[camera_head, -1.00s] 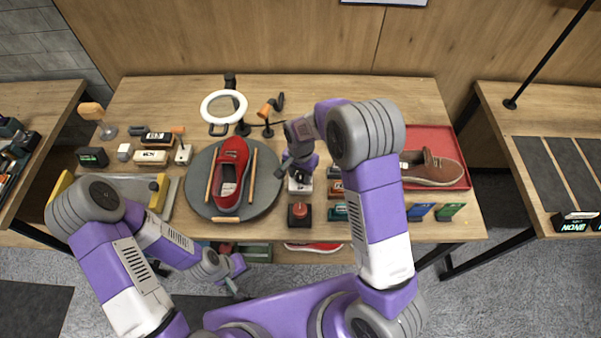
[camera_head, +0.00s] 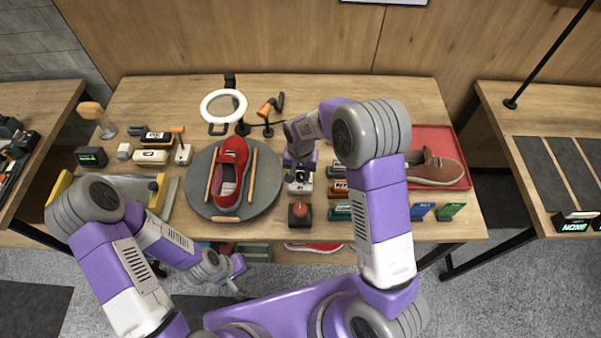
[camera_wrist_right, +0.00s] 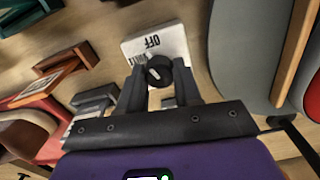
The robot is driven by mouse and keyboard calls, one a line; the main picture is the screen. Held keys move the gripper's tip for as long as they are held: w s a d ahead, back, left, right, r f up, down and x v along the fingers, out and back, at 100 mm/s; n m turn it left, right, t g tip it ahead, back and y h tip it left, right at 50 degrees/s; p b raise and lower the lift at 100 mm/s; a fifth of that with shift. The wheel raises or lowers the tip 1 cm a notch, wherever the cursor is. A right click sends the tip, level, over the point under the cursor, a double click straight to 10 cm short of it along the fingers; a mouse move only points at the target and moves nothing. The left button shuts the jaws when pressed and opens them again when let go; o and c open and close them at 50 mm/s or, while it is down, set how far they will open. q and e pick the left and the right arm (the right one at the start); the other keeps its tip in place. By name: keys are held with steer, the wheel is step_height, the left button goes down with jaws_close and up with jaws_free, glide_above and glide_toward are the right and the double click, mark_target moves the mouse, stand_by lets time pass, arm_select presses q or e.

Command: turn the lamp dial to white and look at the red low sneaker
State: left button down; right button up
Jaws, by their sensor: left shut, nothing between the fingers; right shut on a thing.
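The red low sneaker (camera_head: 230,172) lies on a round grey turntable (camera_head: 262,203) between wooden strips. The ring lamp (camera_head: 206,103) stands behind it; its ring looks pale, and I cannot tell if it is lit. A small white dial box (camera_head: 293,187) sits right of the turntable. In the right wrist view, the box (camera_wrist_right: 170,40) reads "OFF" upside down, with another label partly hidden. My right gripper (camera_wrist_right: 158,78) is shut on its black dial (camera_wrist_right: 158,70); I cannot tell where the dial points. My left gripper (camera_head: 238,291) is shut and empty, low in front of the table.
A red button (camera_head: 300,211) stands in front of the dial box, with several small labelled blocks to its right. A brown-red shoe (camera_head: 434,168) lies in a red tray (camera_head: 443,133). A small orange-headed lamp (camera_head: 267,108) stands behind. Brushes and blocks fill the table's left.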

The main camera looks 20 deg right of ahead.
mark_target(300, 175)
steer(key=n, duration=0.4)
steer(key=shift+n, duration=1.9)
steer(key=o, duration=1)
steer(key=shift+o, duration=0.2)
steer(key=shift+r, duration=0.15)
step_height(300, 175, up, 7)
steer(key=shift+r, duration=0.15)
